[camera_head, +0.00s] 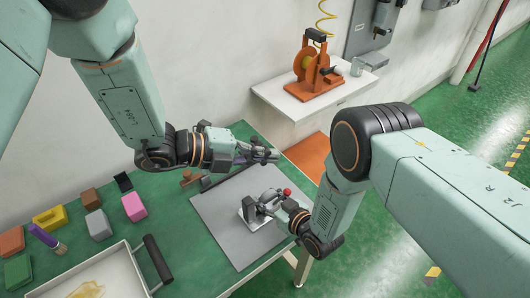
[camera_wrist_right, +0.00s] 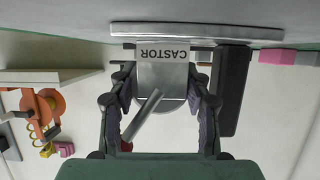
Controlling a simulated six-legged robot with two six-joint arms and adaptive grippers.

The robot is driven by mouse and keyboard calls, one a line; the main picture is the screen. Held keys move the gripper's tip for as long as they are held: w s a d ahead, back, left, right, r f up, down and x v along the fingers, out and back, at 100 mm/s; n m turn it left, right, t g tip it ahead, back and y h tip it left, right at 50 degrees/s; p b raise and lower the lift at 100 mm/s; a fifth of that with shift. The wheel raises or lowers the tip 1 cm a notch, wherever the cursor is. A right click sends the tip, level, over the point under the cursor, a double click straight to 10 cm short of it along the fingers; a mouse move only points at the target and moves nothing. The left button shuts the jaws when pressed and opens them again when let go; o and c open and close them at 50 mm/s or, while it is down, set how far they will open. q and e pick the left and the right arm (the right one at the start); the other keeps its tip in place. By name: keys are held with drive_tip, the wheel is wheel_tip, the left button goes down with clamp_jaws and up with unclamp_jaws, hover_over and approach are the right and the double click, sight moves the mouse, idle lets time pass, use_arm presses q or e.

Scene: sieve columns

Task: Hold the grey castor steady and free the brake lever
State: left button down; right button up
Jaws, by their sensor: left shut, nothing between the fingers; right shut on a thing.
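The grey castor (camera_head: 250,210) stands on a grey mat on the green table; its label reads CASTOR, upside down in the right wrist view (camera_wrist_right: 162,52). The brake lever (camera_wrist_right: 142,114) is a slanted metal bar in front of the castor, ending in a red knob (camera_wrist_right: 126,146); the knob also shows in the head view (camera_head: 287,191). My right gripper (camera_head: 268,208) is shut on the castor, one finger on each side of it in the wrist view (camera_wrist_right: 162,82). My left gripper (camera_head: 272,155) is shut and empty, above and behind the castor, apart from the lever.
The grey mat (camera_head: 219,226) has bare room around the castor. A dark bar (camera_head: 228,179) lies behind it. Several coloured blocks, including a pink one (camera_head: 133,207), and a white tray (camera_head: 128,262) with a black handle lie left. A wall shelf (camera_head: 345,93) holds an orange device (camera_head: 315,72).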

idle(0.4)
drive_tip(key=o, duration=1.5)
drive_tip(key=shift+o, duration=0.2)
